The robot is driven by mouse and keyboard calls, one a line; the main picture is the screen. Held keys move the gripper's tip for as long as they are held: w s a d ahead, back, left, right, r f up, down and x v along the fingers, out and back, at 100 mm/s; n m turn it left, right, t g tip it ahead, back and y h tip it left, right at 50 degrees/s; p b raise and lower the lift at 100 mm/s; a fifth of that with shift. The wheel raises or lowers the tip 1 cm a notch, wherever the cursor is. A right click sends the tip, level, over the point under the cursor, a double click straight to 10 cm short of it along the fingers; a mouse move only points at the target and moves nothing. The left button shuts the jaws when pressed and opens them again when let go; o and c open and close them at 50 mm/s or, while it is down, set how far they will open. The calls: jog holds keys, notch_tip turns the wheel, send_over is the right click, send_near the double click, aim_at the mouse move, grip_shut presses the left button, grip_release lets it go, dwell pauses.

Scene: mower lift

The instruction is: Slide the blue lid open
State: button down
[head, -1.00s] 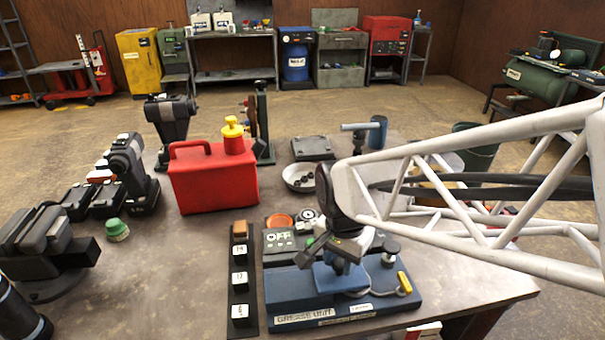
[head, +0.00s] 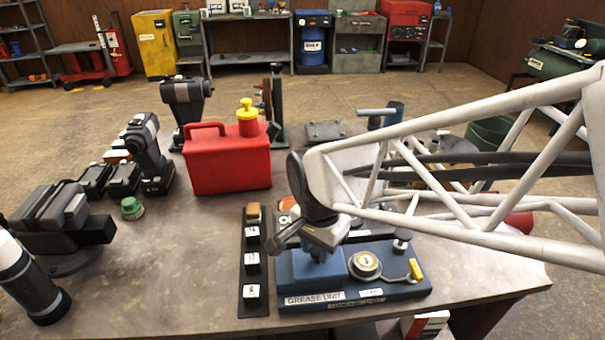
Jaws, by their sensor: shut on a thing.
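The blue lid (head: 303,270) is a block on the left front of the blue grease unit base (head: 390,290). My gripper (head: 322,256) reaches down onto it from above and is shut on its top part; the fingers hide what exactly they hold. Just right of the lid, a round metal fitting (head: 365,265) with an orange ring lies uncovered on the base. The unit's front carries a "GREASE UNIT" label.
A yellow-handled piece (head: 415,268) and a black knob (head: 402,240) stand on the base's right side. A black strip of switches (head: 252,265) is close on the left. A red can (head: 228,165) stands behind. My arm covers the right side.

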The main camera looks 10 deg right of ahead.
aim_at(318, 250)
jog(key=c, duration=0.8)
grip_release()
jog(key=shift+r, duration=0.15)
jog(key=shift+r, duration=3.75)
jog(key=shift+d, duration=0.1)
jog(key=shift+s+d+r+n, duration=0.15)
jog(key=shift+s+d+n, duration=0.15)
jog(key=shift+d, duration=0.1)
jog(key=shift+s+d+r+n+t, duration=0.2)
jog(key=shift+s+d+n+t, duration=0.25)
jog(key=shift+s+d+n, duration=0.85)
jog(key=shift+s+d+r+n+t, duration=0.2)
jog(key=shift+s+d+n+t, duration=0.2)
jog(key=shift+s+d+n, duration=0.9)
jog(key=shift+s+d+r+n+t, duration=0.2)
jog(key=shift+s+d+n+t, duration=0.45)
jog(key=shift+d+n, duration=1.1)
